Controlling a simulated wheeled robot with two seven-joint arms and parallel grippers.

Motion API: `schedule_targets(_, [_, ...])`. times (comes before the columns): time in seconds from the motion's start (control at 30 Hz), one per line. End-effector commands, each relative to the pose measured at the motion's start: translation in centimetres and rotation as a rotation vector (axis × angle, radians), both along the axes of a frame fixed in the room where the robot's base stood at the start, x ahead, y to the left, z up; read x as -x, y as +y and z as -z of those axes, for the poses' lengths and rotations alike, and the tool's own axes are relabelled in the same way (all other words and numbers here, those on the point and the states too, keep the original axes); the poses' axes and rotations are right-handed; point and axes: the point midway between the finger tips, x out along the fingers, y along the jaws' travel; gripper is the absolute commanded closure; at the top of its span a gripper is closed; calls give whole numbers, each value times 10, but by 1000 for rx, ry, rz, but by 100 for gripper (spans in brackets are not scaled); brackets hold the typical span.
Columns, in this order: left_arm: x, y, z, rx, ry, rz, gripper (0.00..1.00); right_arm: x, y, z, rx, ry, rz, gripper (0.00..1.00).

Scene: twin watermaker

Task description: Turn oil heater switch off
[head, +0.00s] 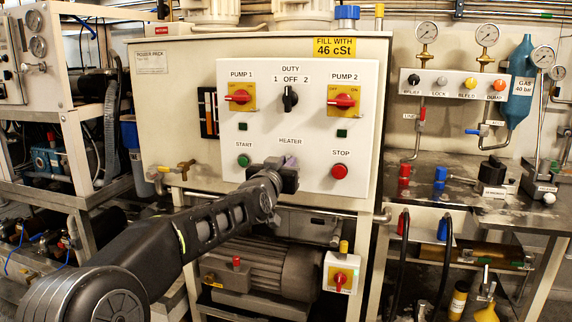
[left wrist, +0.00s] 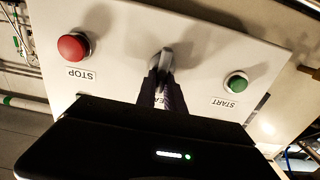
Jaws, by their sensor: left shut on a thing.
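The white control panel (head: 262,210) carries the "HEATER" label (head: 290,141), with a green START button (head: 243,160) to its left and a red STOP button (head: 339,171) to its right. My left gripper (head: 289,164) is at the panel just below that label and covers most of the heater switch. In the left wrist view, upside down, the two fingers of my left gripper (left wrist: 164,82) are shut on the small grey heater switch (left wrist: 166,57). Its exact turned position is hard to tell. My right gripper is in neither view.
Above are the red PUMP 1 handle (head: 239,97), the black DUTY knob (head: 290,98) and the red PUMP 2 handle (head: 342,100). A motor (head: 262,268) sits below the panel. A bench (head: 485,205) with gauges and valves stands at right.

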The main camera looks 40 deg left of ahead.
Motion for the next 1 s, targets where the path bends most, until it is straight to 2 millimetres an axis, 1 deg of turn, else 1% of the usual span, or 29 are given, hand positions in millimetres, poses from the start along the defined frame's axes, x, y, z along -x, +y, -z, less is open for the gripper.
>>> schedule_targets(0.37, [0,0,1,7,-2,0,100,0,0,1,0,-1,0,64])
schedule_targets(0.57, [0,0,1,48,-18,1,100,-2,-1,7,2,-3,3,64])
schedule_targets(0.77, [1,2,3,139,-50,2,100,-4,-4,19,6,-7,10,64])
schedule_targets(1.0, [2,5,5,319,-114,1,100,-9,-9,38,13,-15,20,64])
